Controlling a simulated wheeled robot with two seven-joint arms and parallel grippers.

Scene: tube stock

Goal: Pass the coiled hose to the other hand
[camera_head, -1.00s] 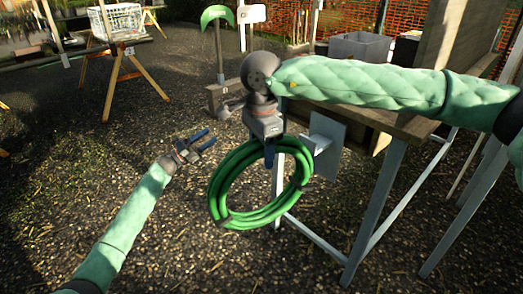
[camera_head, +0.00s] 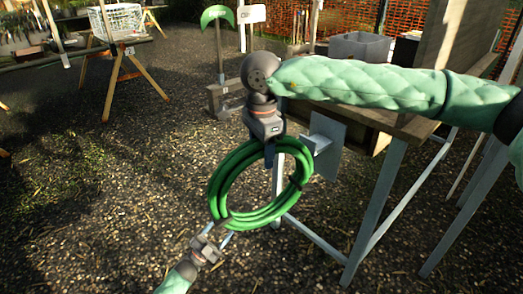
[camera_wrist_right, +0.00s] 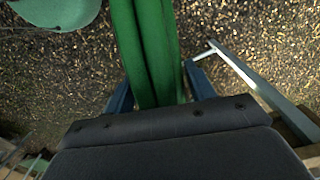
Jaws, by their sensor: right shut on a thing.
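The coiled green hose (camera_head: 227,176) hangs upright from my right gripper (camera_head: 269,152), which is shut on the coil's top. In the right wrist view, green strands of the hose (camera_wrist_right: 148,50) run between the blue fingers of the right gripper (camera_wrist_right: 160,92). My left gripper (camera_head: 219,232) is just below the coil's lower left part, by a dark tie. Its two fingers are apart and point up toward the hose. I cannot tell whether they touch it.
A wooden-topped bench (camera_head: 395,124) with metal legs stands right of and behind the coil. A grey bin (camera_head: 360,46) is on it. A sawhorse (camera_head: 122,75) with a white basket (camera_head: 117,20) is at the back left.

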